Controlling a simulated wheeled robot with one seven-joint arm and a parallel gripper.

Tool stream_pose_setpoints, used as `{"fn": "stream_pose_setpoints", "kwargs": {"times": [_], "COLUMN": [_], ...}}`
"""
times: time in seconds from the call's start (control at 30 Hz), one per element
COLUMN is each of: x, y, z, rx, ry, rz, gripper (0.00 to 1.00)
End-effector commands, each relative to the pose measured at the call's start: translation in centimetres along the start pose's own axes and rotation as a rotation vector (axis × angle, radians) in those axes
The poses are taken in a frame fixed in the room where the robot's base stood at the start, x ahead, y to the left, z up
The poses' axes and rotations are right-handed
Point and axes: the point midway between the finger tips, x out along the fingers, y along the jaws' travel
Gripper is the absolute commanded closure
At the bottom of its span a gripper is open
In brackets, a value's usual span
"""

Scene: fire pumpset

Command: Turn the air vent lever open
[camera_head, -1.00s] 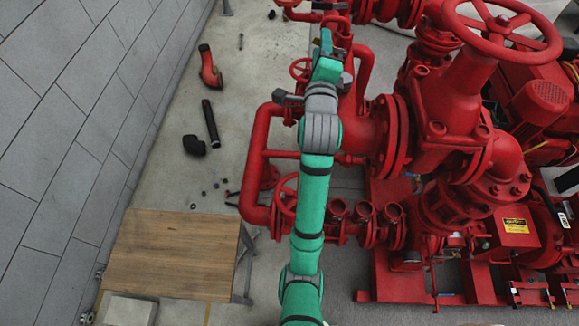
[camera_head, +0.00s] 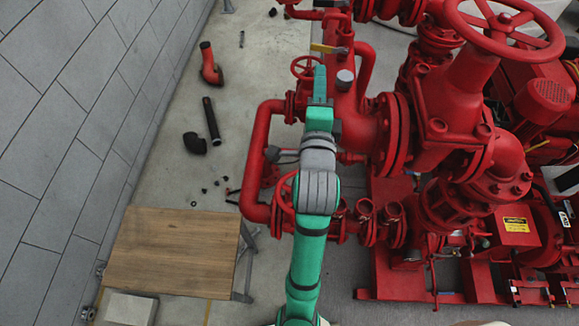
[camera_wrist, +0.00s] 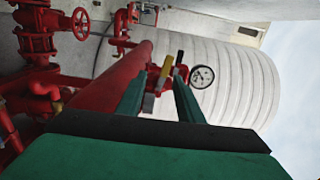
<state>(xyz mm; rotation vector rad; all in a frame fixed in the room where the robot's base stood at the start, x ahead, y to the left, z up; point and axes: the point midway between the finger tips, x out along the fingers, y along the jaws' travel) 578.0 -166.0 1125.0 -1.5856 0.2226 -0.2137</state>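A small yellow lever (camera_head: 328,48) sits on the red pipework at the upper middle of the head view. In the wrist view a yellow lever (camera_wrist: 167,65) and a black one (camera_wrist: 180,57) stand beyond my fingertips, near a round white gauge (camera_wrist: 202,77). I cannot tell for certain which is the air vent lever. My gripper (camera_wrist: 160,82) is open and empty, its two green fingers apart. In the head view my gripper (camera_head: 320,78) is on the near side of the yellow lever and apart from it.
A thick red pipe (camera_wrist: 115,80) runs close along the left of my fingers. Red handwheels, flanges and a large valve wheel (camera_head: 503,28) crowd the right. A wooden table (camera_head: 170,252) stands at lower left. Loose black and red fittings lie on the floor at left.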

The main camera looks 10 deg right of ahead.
Motion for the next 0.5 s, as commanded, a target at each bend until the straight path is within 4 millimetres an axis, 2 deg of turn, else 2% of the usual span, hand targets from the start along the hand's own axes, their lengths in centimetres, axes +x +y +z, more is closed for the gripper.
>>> {"fn": "stream_pose_setpoints", "kwargs": {"times": [0.03,0.5], "x": [-0.2,-3.2], "y": [1.1,7.4], "z": [0.4,3.0], "rx": [-0.018,-0.221], "ry": [-0.006,-0.045], "rz": [0.01,0.036], "gripper": [0.66,0.66]}}
